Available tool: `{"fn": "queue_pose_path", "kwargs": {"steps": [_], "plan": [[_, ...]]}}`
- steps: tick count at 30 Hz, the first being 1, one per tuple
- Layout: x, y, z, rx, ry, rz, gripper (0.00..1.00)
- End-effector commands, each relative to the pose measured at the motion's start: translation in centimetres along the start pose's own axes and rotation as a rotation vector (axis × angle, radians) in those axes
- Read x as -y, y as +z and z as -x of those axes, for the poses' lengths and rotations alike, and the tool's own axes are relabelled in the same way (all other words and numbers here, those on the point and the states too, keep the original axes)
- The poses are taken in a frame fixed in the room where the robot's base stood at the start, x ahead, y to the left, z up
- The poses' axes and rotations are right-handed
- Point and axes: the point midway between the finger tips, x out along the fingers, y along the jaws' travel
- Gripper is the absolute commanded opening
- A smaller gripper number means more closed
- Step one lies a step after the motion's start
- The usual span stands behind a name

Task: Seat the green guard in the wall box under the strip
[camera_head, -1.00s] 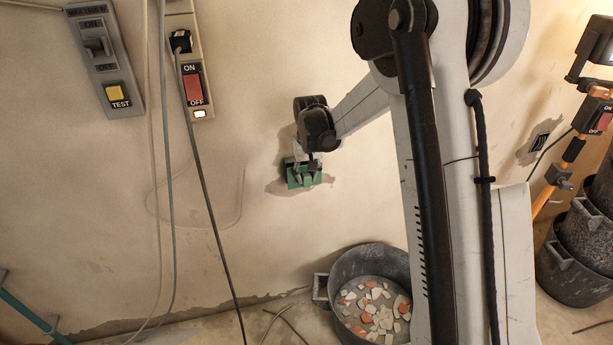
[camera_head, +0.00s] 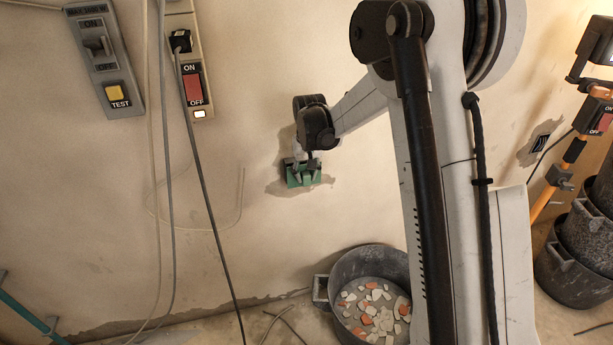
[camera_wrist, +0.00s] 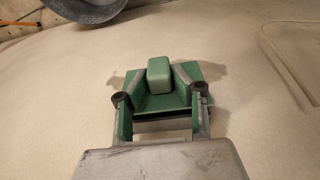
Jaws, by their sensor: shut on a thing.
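The green guard (camera_head: 303,177) is at the wall below and to the right of the power strip (camera_head: 192,62), over a patch of broken plaster. My gripper (camera_head: 301,170) is shut on the guard. In the wrist view the guard (camera_wrist: 162,90) shows as a green plate with a raised block, and the fingers of my gripper (camera_wrist: 160,100) stand at its left and right. The plate looks close to the wall; I cannot tell whether it touches it or how deep it sits. The wall box is hidden behind the guard.
A grey switch box (camera_head: 107,60) with a yellow test button hangs at upper left. Cables (camera_head: 205,185) hang from the strip down the wall. A bucket of rubble (camera_head: 345,262) stands below, with stacked buckets (camera_head: 567,262) at right.

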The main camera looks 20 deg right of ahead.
Motion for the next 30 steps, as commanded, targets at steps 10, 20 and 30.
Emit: {"fn": "queue_pose_path", "kwargs": {"steps": [10, 20, 30], "plan": [[0.0, -1.1, -0.1, 0.0, 0.0, 0.0, 0.0], [0.0, -1.7, -0.2, 0.0, 0.0, 0.0, 0.0], [0.0, -1.6, -0.2, 0.0, 0.0, 0.0, 0.41]]}}
